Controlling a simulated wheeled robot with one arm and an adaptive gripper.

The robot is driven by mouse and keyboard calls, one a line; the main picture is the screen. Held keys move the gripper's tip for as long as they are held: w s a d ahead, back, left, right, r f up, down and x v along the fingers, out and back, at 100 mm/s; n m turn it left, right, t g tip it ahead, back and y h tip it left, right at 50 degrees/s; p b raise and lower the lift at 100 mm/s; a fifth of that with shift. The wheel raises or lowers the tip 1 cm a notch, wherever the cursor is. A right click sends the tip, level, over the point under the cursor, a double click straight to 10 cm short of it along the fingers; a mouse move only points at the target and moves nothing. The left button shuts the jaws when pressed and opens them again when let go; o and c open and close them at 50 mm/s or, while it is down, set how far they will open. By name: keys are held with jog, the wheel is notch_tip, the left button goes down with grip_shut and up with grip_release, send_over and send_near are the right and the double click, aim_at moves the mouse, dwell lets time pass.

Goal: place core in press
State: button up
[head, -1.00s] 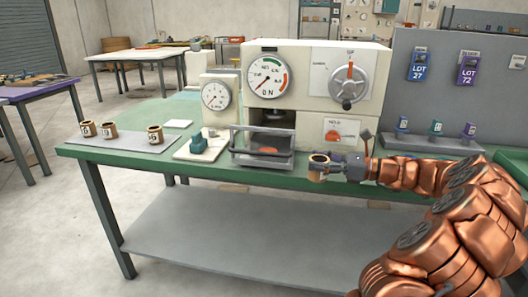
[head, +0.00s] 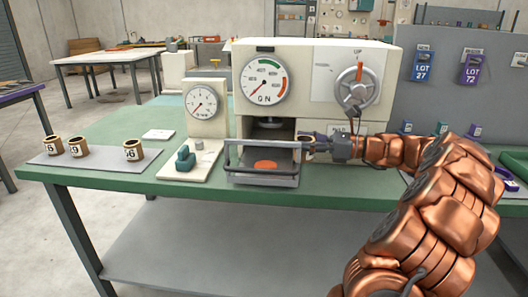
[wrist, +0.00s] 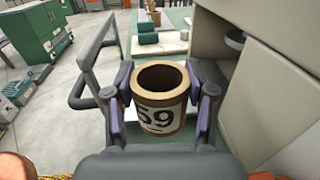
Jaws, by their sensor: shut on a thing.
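The press (head: 312,92) is a cream machine with a large gauge, a wheel with a red handle and an open bay at its lower left. A grey tray (head: 262,181) with an orange disc (head: 265,165) sits at the bay, framed by a grey bar (head: 240,143). My gripper (head: 309,144) is shut on a brown core (wrist: 165,117) marked 59. It holds the core upright near the right end of the bar, at the bay's right edge. In the wrist view my gripper (wrist: 162,82) grips the core from both sides. The gap between core and tray is unclear.
Several other items share the green bench (head: 120,181): brown cores on a grey mat (head: 105,160) at left, and a small gauge stand (head: 205,108) beside the press. A grey panel (head: 450,95) with lot tags stands at right. The bar (wrist: 87,70) is close left of my gripper.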

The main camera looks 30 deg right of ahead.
jog(key=b+x, duration=0.1)
jog(key=x, duration=0.9)
jog(key=shift+w+a+f+b, duration=0.15)
jog(key=shift+f+b, duration=0.05)
jog(key=shift+f, duration=0.35)
jog(key=shift+w+a+f+b, duration=0.15)
jog(key=shift+f+b, duration=0.05)
jog(key=shift+f, duration=0.4)
jog(key=shift+w+a+f+b, duration=0.1)
jog(key=shift+w+f+b, duration=0.1)
jog(key=shift+f, duration=0.35)
jog(key=shift+f, duration=0.2)
jog(key=o, duration=1.1)
jog(key=shift+s+d+r, duration=0.2)
jog(key=shift+r, duration=0.05)
jog(key=p+v, duration=0.1)
jog(key=v, duration=1)
jog(key=shift+s+d+p, duration=0.1)
jog(key=shift+s+p, duration=0.2)
